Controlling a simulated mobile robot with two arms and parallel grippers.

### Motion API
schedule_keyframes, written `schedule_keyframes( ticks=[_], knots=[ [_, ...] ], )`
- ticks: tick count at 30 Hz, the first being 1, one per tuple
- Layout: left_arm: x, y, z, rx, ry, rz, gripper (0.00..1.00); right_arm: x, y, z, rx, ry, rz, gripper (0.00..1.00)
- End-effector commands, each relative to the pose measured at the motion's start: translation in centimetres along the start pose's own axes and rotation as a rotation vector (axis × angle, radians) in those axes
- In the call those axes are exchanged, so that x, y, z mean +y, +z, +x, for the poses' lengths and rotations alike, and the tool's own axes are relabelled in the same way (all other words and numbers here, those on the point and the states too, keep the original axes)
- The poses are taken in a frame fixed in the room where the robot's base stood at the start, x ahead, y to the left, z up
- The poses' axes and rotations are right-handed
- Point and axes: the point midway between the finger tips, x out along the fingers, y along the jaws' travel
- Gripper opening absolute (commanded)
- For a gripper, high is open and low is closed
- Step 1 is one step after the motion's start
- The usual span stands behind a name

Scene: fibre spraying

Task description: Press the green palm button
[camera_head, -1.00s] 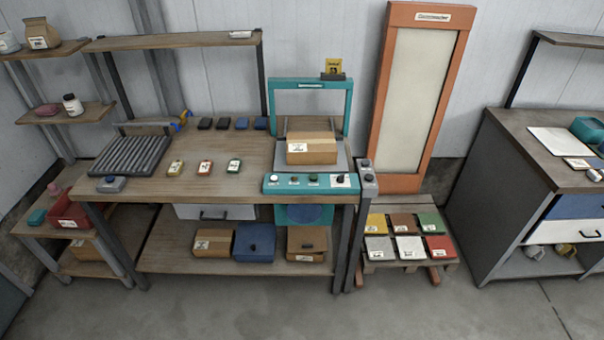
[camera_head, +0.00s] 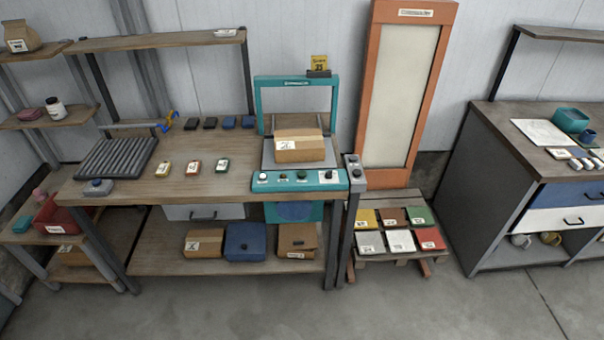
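A teal machine (camera_head: 342,181) stands at the right end of the wooden workbench, with a sloped control panel along its front. On the panel, a small dark green button (camera_head: 302,175) sits between a dark button (camera_head: 284,176) and a black knob (camera_head: 328,175); a white button (camera_head: 263,177) is at the left end. The buttons are too small to tell for sure which is the palm type. A cardboard box (camera_head: 300,152) lies on the machine, under its teal arch. Neither of my grippers shows in the view.
A grey box with buttons (camera_head: 354,176) stands on a post just right of the panel. A low pallet with coloured packs (camera_head: 399,258) and a tall orange-framed board (camera_head: 377,150) are further right. Clear floor (camera_head: 420,310) lies in front.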

Motion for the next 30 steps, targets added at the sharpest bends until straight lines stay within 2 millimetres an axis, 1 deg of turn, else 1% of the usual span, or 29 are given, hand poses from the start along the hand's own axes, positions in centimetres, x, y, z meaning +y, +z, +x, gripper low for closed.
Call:
schedule_keyframes(
  ticks=[1, 2, 3, 4, 30],
  knots=[
    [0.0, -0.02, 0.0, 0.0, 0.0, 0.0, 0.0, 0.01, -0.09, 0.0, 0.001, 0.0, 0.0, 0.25],
    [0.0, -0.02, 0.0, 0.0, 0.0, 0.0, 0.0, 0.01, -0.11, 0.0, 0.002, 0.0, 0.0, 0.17],
    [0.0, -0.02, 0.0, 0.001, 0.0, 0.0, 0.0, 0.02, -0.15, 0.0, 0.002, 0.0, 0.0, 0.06],
    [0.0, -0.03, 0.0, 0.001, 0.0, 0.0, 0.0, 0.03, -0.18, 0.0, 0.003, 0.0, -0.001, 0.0],
    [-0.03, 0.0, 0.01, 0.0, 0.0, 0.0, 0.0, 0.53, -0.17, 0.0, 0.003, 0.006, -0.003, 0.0]
  ],
)
